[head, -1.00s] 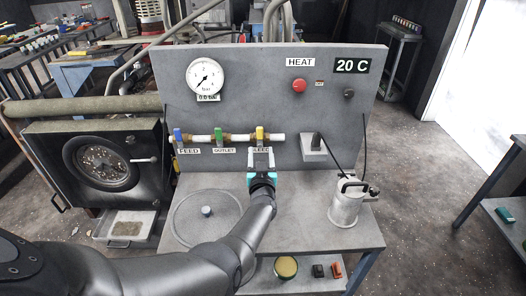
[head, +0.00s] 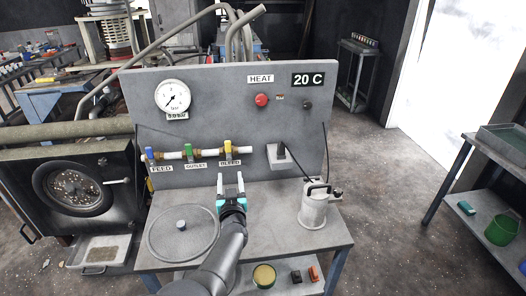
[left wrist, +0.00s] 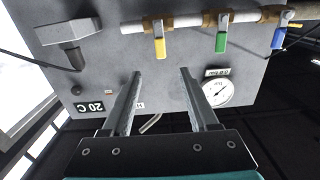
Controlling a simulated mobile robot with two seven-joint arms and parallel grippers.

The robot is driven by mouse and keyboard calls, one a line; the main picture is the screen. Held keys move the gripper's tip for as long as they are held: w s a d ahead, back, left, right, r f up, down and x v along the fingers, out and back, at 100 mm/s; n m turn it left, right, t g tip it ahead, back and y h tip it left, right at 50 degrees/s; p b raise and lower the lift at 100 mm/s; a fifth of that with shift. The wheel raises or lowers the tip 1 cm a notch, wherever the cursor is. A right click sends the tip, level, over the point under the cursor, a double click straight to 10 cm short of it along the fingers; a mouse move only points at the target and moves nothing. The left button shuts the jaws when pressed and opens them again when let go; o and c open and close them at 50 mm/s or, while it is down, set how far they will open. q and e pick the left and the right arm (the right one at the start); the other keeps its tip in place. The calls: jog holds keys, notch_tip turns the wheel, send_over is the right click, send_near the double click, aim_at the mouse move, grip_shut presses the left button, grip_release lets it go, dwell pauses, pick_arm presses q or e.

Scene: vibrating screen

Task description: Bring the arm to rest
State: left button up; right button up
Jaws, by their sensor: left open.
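My left gripper (head: 230,184) is open and empty. It stands in front of the panel (head: 225,100), below the yellow-handled BLEED valve (head: 228,150) and apart from it. In the left wrist view the two fingers (left wrist: 158,75) are spread, with nothing between them. The wrist view looks at the panel upside down, with the yellow valve handle (left wrist: 160,48), green handle (left wrist: 221,42) and blue handle (left wrist: 279,38) near the top. My right gripper is in neither view.
A round lid (head: 183,232) lies on the bench left of my arm. A metal can (head: 314,208) stands on the right, by the plug and cable (head: 281,151). The gauge (head: 172,96) is on the panel. A side table (head: 465,185) stands far right; floor between is clear.

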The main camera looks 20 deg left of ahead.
pick_arm(q)
jog(key=s+d+f+m+g+h, duration=0.2)
jog(key=s+d+f+m+h, duration=0.15)
jog(key=s+d+h, duration=0.2)
jog(key=s+d+f+m+g+h, duration=0.2)
jog(key=s+d+f+m+h, duration=0.15)
jog(key=s+d, duration=0.35)
jog(key=s+d+r+g, duration=0.3)
jog(key=s+g, duration=0.1)
jog(key=s, duration=0.9)
jog(key=s+d+r+g, duration=0.2)
jog(key=s+d+g, duration=0.15)
jog(key=s, duration=0.95)
notch_tip(320, 180, down, 34)
jog(key=s+m+g+b, duration=0.1)
jog(key=s+g+b, duration=0.1)
jog(key=b, duration=0.9)
jog(key=s+a+f+b, duration=0.1)
jog(key=s+f+b, duration=0.3)
jog(key=s+f, duration=0.3)
jog(key=s+a+f+g+b, duration=0.1)
jog(key=s+f+b, duration=0.4)
jog(key=f, duration=0.9)
jog(key=s+a, duration=0.1)
jog(key=s, duration=0.2)
jog(key=shift+a+f, duration=0.3)
jog(key=shift+f, duration=0.05)
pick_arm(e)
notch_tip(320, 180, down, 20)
